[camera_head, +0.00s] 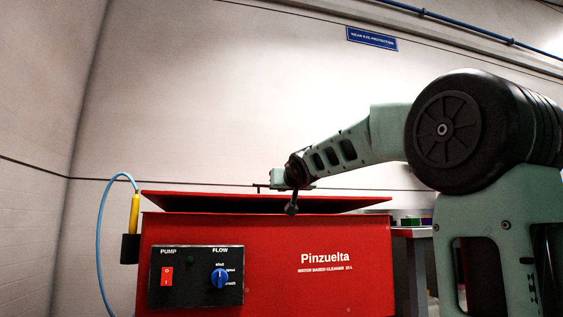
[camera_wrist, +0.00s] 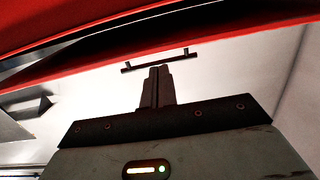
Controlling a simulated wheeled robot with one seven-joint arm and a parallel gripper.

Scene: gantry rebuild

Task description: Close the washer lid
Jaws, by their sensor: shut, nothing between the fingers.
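The red washer (camera_head: 340,285) stands in front of me. The lid also seems to be the red sheet across the top of the wrist view (camera_wrist: 60,55). My gripper (camera_head: 258,186) is over the lid, left of my wrist; whether it touches the lid cannot be told. In the wrist view my gripper (camera_wrist: 160,70) is shut and empty, its fingertips close to a dark bar handle (camera_wrist: 185,51). What the handle is fixed to is unclear.
A yellow-handled wand (camera_head: 134,212) with a blue hose (camera_head: 99,235) stands at the washer's left side. A control panel (camera_head: 197,276) is on the washer's front. A bench (camera_head: 412,233) with small coloured items stands at the right, partly behind my arm.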

